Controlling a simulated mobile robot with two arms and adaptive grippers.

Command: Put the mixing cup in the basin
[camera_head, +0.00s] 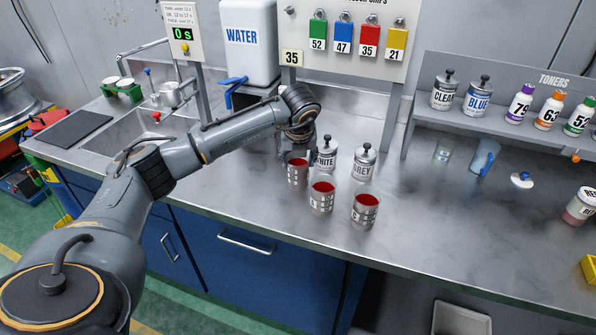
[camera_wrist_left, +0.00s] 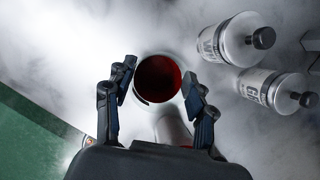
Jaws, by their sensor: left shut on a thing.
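Three metal cups with red insides stand on the steel counter. The left one (camera_head: 297,173), a mixing cup, is directly under my left gripper (camera_head: 298,150); the other two, a middle cup (camera_head: 321,198) and a right cup (camera_head: 365,210), stand to its right and nearer the front edge. In the left wrist view the fingers (camera_wrist_left: 159,82) are closed around the left cup's rim (camera_wrist_left: 158,80), one on each side. Whether it is lifted off the counter I cannot tell. The basin (camera_head: 120,137) is sunk in the counter at the left. My right gripper is not in view.
Lidded WHITE (camera_head: 326,155) and GREY (camera_head: 364,163) canisters stand close behind the cups. A TONERS shelf (camera_head: 510,108) is at right.

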